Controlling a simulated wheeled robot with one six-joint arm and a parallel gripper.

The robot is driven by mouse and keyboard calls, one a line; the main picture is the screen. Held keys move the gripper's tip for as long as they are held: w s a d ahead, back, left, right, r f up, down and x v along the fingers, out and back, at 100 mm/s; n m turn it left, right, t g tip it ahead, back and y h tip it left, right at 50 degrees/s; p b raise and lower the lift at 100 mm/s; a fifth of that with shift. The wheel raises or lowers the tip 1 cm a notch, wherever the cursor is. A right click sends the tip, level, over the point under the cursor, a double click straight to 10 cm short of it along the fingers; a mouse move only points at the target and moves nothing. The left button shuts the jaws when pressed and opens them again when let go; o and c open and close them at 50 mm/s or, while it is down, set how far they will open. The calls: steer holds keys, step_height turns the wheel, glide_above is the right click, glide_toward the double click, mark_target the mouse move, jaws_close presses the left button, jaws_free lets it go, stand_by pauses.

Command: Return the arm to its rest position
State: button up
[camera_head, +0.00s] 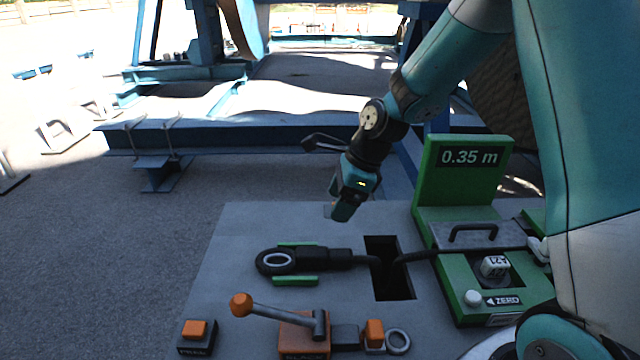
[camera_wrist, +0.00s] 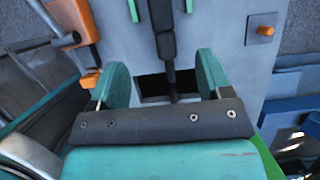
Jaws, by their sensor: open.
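My gripper (camera_head: 342,208) hangs above the grey bench plate, pointing down, on my bent teal arm. In the wrist view its two green fingers (camera_wrist: 163,68) stand wide apart with nothing held between them. Below, the black cable end with a ring eye (camera_head: 275,261) lies between two green guides on the plate, apart from my gripper. The cable also shows in the wrist view (camera_wrist: 167,47), lower down beyond the fingers. It runs over a dark slot (camera_head: 390,270) toward the green meter.
The green meter (camera_head: 465,165) reads 0.35 m and stands right of my gripper. An orange-knobbed lever (camera_head: 262,305), an orange button (camera_head: 195,329) and a grey ring (camera_head: 397,341) are near the front. A blue steel frame (camera_head: 260,135) stands behind. Open ground lies left.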

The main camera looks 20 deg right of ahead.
steer(key=s+a+r+n, duration=0.3)
steer(key=s+r+n, duration=0.1)
steer(key=s+n, duration=0.4)
steer(key=s+a+r+n+g, duration=0.1)
steer(key=s+a+r+n, duration=0.3)
steer(key=s+n, duration=0.4)
steer(key=s+a+r+n, duration=0.3)
steer(key=s+n, duration=0.5)
steer(key=n, duration=0.5)
steer(key=shift+s+a+r+n+g, duration=0.3)
steer(key=shift+r+g, duration=0.1)
steer(key=shift+r, duration=0.3)
